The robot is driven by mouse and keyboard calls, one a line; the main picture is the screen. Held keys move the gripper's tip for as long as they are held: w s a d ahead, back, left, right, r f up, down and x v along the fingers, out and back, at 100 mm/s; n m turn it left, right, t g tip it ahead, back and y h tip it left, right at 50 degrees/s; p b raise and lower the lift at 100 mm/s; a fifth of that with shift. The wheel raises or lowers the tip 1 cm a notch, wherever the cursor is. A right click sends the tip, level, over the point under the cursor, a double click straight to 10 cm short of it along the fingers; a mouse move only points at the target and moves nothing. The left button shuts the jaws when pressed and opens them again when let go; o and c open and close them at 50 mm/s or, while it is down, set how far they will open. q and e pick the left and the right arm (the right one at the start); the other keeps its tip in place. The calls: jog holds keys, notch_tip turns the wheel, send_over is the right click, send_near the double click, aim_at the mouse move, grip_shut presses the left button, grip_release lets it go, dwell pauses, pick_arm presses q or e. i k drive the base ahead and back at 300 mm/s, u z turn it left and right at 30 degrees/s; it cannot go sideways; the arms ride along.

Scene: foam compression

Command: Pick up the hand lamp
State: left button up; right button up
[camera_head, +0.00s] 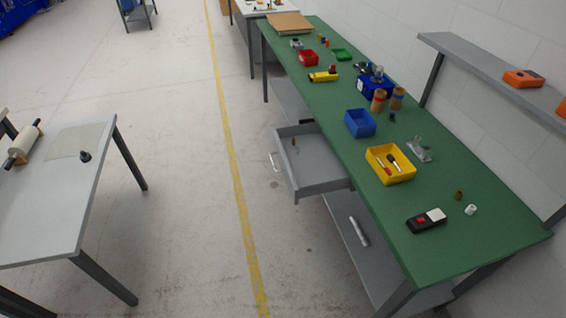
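I cannot tell for certain which thing is the hand lamp. A yellow, elongated object with a dark end (323,76) lies on the green bench top (470,225), near its left edge towards the back; it looks lamp-like. A slim pale grey cylinder (359,231) lies on the shelf under the bench and could also be a lamp. Both are small in this view, and nothing touches them that I can see. Neither of my grippers is in view.
A grey drawer (313,165) stands open into the aisle from the bench. Yellow bin (390,164), blue bin (360,123) and a black-and-red device (427,221) sit on the bench. A grey table (50,215) stands left. The floor between (190,200) is clear.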

aim_at(434, 217)
jog(key=z, duration=5.05)
jog(key=k, duration=2.8)
jog(key=u, duration=1.35)
jog(key=i, duration=0.4)
jog(key=z, duration=0.05)
